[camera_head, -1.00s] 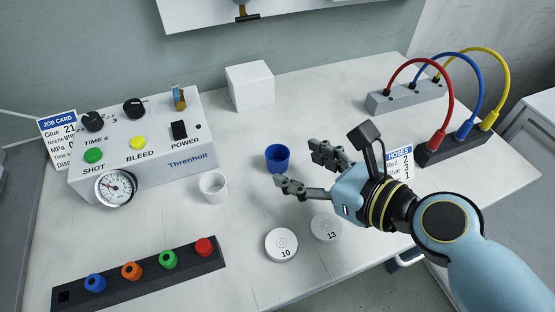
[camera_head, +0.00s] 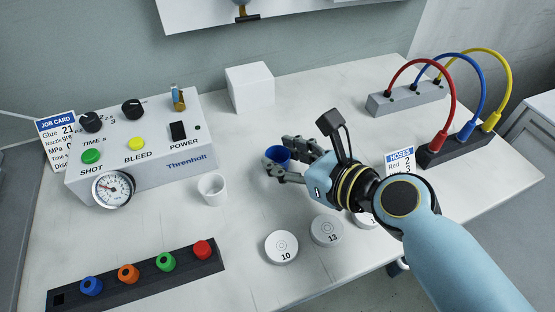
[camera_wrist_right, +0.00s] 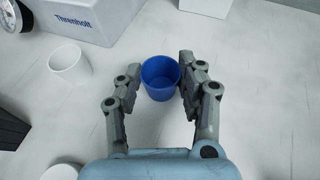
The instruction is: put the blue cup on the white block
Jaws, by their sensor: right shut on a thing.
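The blue cup (camera_head: 277,155) stands upright on the table, left of the middle of the right arm's reach in the head view. My right gripper (camera_head: 280,160) is shut on it, one finger on each side; in the right wrist view the cup (camera_wrist_right: 160,77) sits between the fingertips (camera_wrist_right: 158,85). The white block (camera_head: 250,87) stands behind the cup at the back of the table, its top bare. Its lower edge also shows at the top of the right wrist view (camera_wrist_right: 206,6). My left gripper is not in view.
A white cup (camera_head: 212,189) stands left of the blue cup. The Threnholt control box (camera_head: 140,150) is at the left. Numbered white discs (camera_head: 281,247) lie in front. A rack of coloured caps (camera_head: 137,275) is front left. Hose blocks (camera_head: 458,142) are at the right.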

